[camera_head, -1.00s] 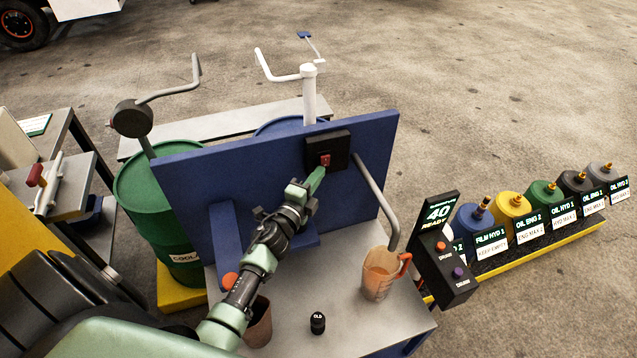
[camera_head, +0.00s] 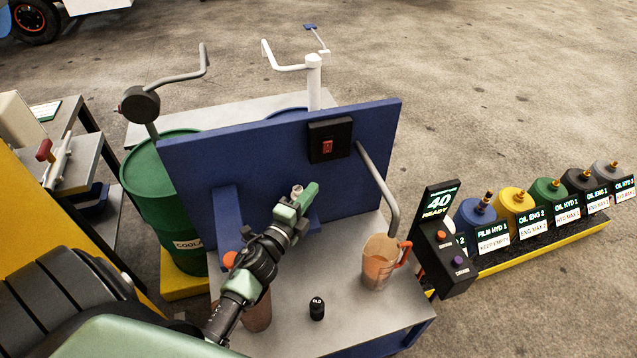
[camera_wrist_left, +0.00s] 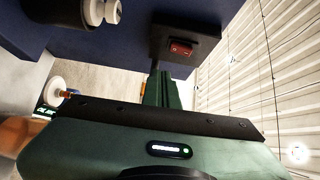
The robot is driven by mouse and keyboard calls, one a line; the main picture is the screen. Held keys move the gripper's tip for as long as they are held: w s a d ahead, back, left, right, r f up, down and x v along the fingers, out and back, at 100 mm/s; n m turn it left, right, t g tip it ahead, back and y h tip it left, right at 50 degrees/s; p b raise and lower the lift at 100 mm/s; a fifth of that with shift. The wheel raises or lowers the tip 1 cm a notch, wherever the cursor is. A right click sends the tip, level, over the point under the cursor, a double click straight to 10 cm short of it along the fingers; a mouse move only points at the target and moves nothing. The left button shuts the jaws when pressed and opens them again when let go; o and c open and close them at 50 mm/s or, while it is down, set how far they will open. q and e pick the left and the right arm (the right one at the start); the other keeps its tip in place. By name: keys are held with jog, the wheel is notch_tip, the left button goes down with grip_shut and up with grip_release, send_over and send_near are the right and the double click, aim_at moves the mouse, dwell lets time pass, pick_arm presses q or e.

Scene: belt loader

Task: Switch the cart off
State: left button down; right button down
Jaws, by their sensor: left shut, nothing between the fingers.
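The cart has an upright blue panel (camera_head: 250,150) with a black switch box (camera_head: 318,141) near its upper right. A red rocker switch (camera_head: 327,147) sits on the box. It also shows in the left wrist view (camera_wrist_left: 181,49), on the dark box beyond my fingers. My left gripper (camera_head: 309,192) is shut and empty, in front of the panel, below and a little left of the switch, apart from it. In the left wrist view the green fingers (camera_wrist_left: 162,88) are together. My right gripper is not in view.
A measuring jug (camera_head: 378,268) with an orange handle, a small black cap (camera_head: 317,308) and a brown cup (camera_head: 257,315) stand on the cart top. A dark control box (camera_head: 446,260) stands at the right edge.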

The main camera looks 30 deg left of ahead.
pick_arm(q)
jog(key=shift+s+d+f, duration=0.1)
jog(key=shift+s+d, duration=0.05)
jog(key=shift+s, duration=1.3)
